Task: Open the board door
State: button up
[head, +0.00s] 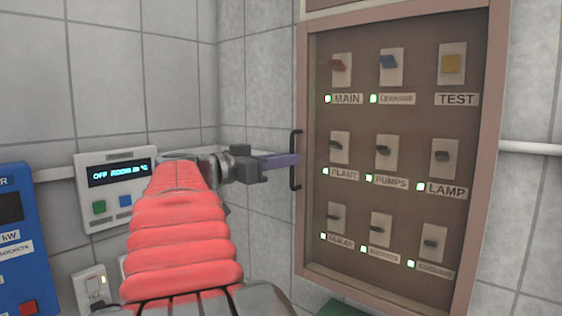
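The board door (400,120) is a see-through panel in a brown frame, on the right of the head view. It looks closed over the switches. Its black upright bar handle (293,178) is on its left edge. My gripper (290,160) comes from the left, with its purple fingers level with the middle of the handle. The fingertips overlap the handle in the picture. I cannot tell whether they touch it or close around it, as the fingers line up with each other from this side.
Behind the panel are several labelled switches, most with green lights, and a yellow TEST button (452,64). A white control box (112,207) with a display and a blue cabinet (24,265) are at left. A pipe (530,149) runs along the tiled wall.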

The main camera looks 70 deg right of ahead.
grip_shut()
